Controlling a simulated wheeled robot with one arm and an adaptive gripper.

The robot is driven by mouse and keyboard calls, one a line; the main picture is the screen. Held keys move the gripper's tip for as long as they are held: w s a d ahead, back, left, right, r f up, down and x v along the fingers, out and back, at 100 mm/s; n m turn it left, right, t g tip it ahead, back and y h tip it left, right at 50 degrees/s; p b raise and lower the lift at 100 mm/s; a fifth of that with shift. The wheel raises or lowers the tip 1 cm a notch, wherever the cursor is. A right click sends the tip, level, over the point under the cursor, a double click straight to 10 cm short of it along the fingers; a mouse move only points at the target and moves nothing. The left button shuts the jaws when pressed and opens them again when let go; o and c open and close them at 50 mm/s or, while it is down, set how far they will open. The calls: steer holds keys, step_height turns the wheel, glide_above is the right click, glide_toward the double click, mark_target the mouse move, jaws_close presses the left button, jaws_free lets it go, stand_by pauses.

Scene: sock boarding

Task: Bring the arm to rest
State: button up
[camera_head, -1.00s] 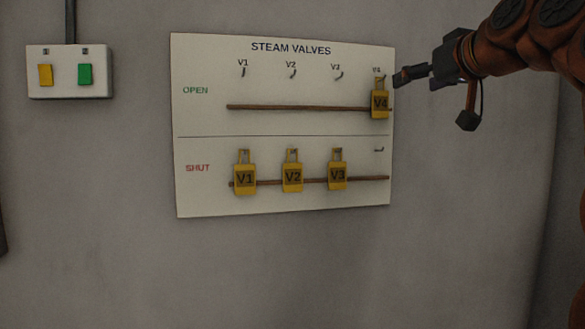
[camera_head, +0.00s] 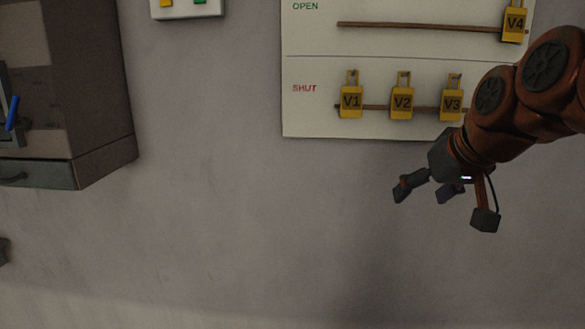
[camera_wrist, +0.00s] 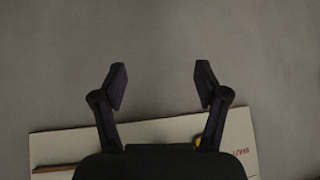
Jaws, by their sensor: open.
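My gripper (camera_head: 425,192) is open and empty, held out in front of the wall just below the lower edge of the steam valves board (camera_head: 308,124). In the wrist view my gripper (camera_wrist: 161,88) shows two spread fingers with only bare grey wall between their tips. My orange arm reaches in from the right and covers the lower right part of the board.
Yellow tags V1 (camera_head: 351,101), V2 (camera_head: 402,102) and V3 (camera_head: 451,104) hang in the SHUT row, and V4 (camera_head: 514,25) hangs in the OPEN row. A switch box (camera_head: 187,8) is at the top. A cabinet (camera_head: 75,100) stands at left. The wall below is clear.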

steer(key=s+a+f+g, duration=0.2)
steer(key=s+f, duration=0.4)
steer(key=f, duration=0.3)
steer(key=s+a+f+g, duration=0.25)
steer(key=s+f, duration=0.25)
steer(key=f, duration=0.3)
steer(key=s+f+g+h, duration=0.1)
steer(key=s+f+g, duration=0.4)
steer(key=s+f, duration=0.8)
steer(key=s+d, duration=0.1)
steer(key=s, duration=0.2)
steer(key=shift+s+f+m+h+b, duration=0.2)
steer(key=shift+f+m+h+b, duration=0.05)
steer(key=shift+m+h+b, duration=0.15)
